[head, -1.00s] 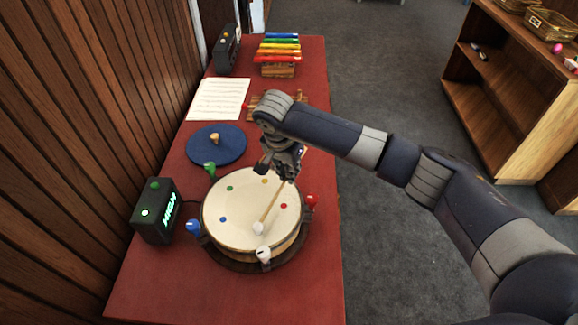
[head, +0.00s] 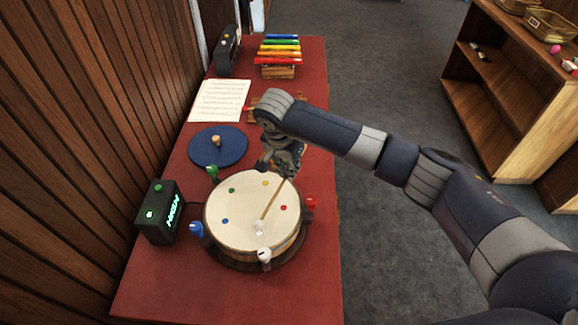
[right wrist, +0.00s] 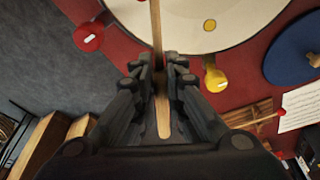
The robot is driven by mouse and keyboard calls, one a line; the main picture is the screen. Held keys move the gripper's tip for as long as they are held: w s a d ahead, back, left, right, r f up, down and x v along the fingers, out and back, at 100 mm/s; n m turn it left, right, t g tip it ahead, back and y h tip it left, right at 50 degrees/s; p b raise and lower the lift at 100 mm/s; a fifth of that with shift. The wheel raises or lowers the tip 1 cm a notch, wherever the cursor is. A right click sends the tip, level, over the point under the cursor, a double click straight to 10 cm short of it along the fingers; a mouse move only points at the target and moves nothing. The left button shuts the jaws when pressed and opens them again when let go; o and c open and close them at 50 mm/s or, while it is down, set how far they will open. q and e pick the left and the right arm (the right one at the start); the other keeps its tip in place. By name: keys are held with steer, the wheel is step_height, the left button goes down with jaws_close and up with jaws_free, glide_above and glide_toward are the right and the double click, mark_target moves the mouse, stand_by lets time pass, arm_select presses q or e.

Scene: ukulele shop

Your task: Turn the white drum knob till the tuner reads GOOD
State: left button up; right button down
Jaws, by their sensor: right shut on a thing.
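The round drum (head: 250,205) with a cream skin and coloured dots stands on the red table. The white knob (head: 264,255) is on its near rim. My right gripper (head: 288,170) is over the drum's far side, shut on a wooden drumstick (head: 271,203); the right wrist view shows the stick (right wrist: 157,35) between its fingers (right wrist: 160,70). The stick's pale head (head: 258,227) is over the skin near the white knob, apart from it; I cannot tell whether it touches the skin. The dark tuner box (head: 160,213) shows green letters too small to read surely. My left gripper is not in view.
Blue (head: 196,229), green (head: 212,173) and red (head: 311,203) knobs ring the drum; a yellow knob (right wrist: 214,78) shows in the right wrist view. Behind are a blue disc (head: 217,147), a music sheet (head: 219,101) and a xylophone (head: 280,50). The table's near end is clear.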

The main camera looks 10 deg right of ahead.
steer(key=shift+f, duration=0.1)
steer(key=shift+f, duration=1.4)
step_height(320, 180, up, 6)
steer(key=p, duration=0.7)
steer(key=shift+r, duration=0.25)
steer(key=shift+f, duration=0.1)
